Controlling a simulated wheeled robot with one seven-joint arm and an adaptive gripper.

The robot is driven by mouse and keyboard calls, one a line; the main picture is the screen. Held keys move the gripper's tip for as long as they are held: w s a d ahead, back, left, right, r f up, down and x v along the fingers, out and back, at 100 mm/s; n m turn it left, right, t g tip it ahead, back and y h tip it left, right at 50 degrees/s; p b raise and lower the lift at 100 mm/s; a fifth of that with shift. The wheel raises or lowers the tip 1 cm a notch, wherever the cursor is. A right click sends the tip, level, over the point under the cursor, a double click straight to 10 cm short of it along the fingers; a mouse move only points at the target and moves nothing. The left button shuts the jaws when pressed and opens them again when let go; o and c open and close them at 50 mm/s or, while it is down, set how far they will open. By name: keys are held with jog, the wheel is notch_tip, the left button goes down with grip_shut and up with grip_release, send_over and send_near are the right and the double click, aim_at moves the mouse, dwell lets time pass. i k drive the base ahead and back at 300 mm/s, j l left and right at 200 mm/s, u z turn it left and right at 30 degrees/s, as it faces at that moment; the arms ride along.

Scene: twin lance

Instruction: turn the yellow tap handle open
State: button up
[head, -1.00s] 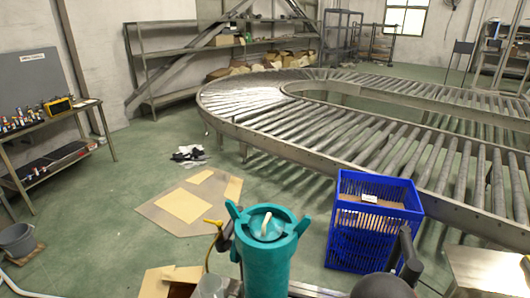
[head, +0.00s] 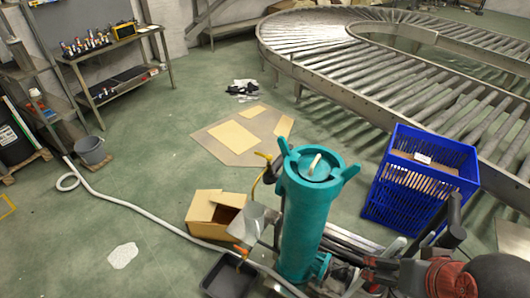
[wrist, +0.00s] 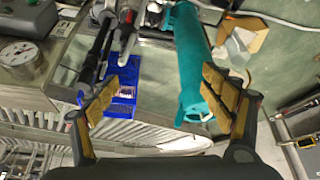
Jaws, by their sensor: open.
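In the head view, a small yellow handle-like piece (head: 264,156) sits on a thin yellow curved stem, just left of the teal cylinder (head: 303,215). A smaller orange-yellow piece (head: 241,250) shows lower, above the black tray (head: 228,277). I cannot tell for sure which of the two is the tap handle. In the wrist view, my gripper (wrist: 164,100) is open and empty, with tan pads on both fingers. The teal cylinder (wrist: 190,60) shows beyond the right finger, and no yellow handle is clear there.
A blue crate (head: 420,180) stands right of the cylinder, beside the roller conveyor (head: 350,75). An open cardboard box (head: 215,212) and a white hose (head: 140,207) lie left of the cylinder. A grey bucket (head: 92,150) stands farther left. The green floor there is mostly free.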

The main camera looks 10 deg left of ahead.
aim_at(269, 157)
jog(key=k+j, duration=0.1)
jog(key=j, duration=0.2)
jog(key=k+j, duration=0.1)
jog(key=j, duration=1.6)
jog(key=i+j, duration=0.1)
jog(key=j, duration=1.3)
jog(key=i+j, duration=0.8)
jog(key=i, duration=0.05)
